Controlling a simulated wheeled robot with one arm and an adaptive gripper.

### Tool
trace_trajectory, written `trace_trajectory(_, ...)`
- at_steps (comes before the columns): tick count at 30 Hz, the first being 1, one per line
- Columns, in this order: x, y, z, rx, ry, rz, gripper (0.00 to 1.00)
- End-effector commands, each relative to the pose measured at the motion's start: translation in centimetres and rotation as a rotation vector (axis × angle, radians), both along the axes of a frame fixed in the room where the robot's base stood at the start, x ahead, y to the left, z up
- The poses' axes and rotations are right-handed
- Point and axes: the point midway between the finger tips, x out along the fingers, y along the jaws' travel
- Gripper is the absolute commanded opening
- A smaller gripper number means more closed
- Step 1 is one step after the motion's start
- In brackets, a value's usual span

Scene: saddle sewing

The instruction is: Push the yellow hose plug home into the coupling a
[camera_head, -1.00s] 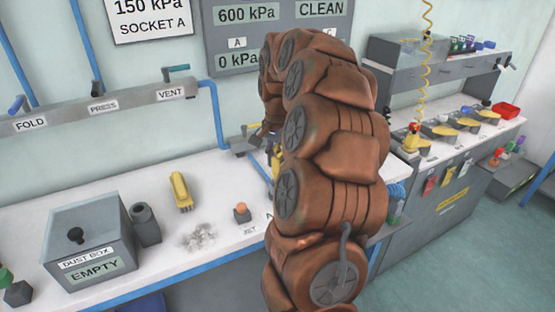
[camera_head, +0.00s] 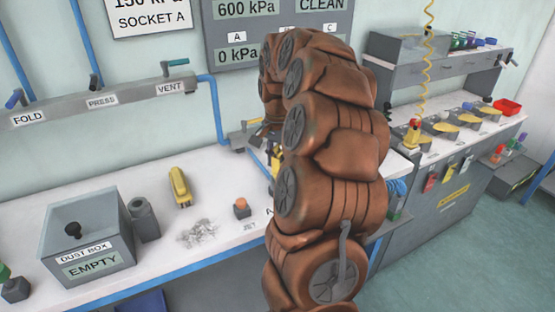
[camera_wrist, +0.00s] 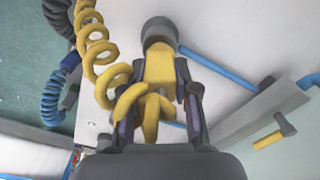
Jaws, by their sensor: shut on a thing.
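In the wrist view my gripper (camera_wrist: 158,105) is shut on the yellow hose plug (camera_wrist: 160,68), with a finger on each side of it. The plug's coiled yellow hose (camera_wrist: 97,48) loops to the left. A dark grey round coupling (camera_wrist: 160,30) stands right at the far end of the plug. The plug's tip meets or enters its mouth; I cannot tell how deep it sits. In the head view my brown arm hides most of the gripper and the coupling; only a bit of yellow shows beside the arm.
A blue coiled hose (camera_wrist: 53,90) hangs at the left in the wrist view. A grey rail with a yellow-handled valve (camera_wrist: 270,140) is at the right. In the head view the bench holds a dust box (camera_head: 88,235), a yellow tool (camera_head: 180,187) and a small orange-topped jet (camera_head: 242,208).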

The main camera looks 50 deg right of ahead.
Motion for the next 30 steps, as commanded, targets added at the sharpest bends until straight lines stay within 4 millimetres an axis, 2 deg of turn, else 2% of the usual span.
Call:
trace_trajectory(23,0.0,0.0,-1.1,0.0,0.0,0.0,0.0)
trace_trajectory(24,0.0,0.0,-1.1,0.0,0.0,0.0,0.33)
trace_trajectory(30,0.0,0.0,-1.1,0.0,0.0,0.0,0.53)
